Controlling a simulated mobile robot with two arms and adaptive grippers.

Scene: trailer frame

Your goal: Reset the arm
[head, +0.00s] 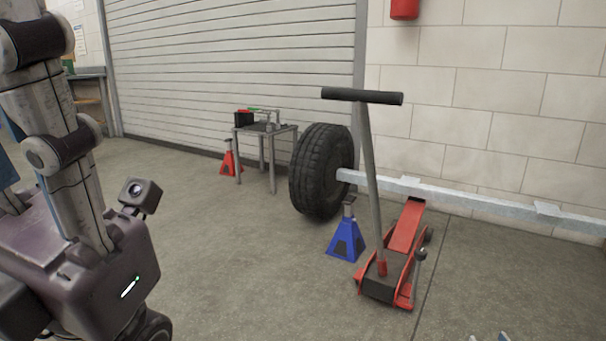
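A grey arm (75,200) with dark joints stands at the left edge and hangs down in front of the scene. Its lower end meets a dark purple-grey housing (95,270) with a small lit mark, and a small camera block (140,194) sticks up beside it. I cannot make out a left gripper there. At the bottom edge, right of middle, small pale and blue tips (503,337) just show; they may belong to my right gripper, but nearly all of it is cut off. I see nothing held.
A red floor jack (405,235) with a tall black-topped handle stands at right. Beside it are a blue jack stand (346,238), a tyre (320,172) and a long metal beam (455,193). Behind are a small table (284,130) and a red stand (229,162). The middle floor is clear.

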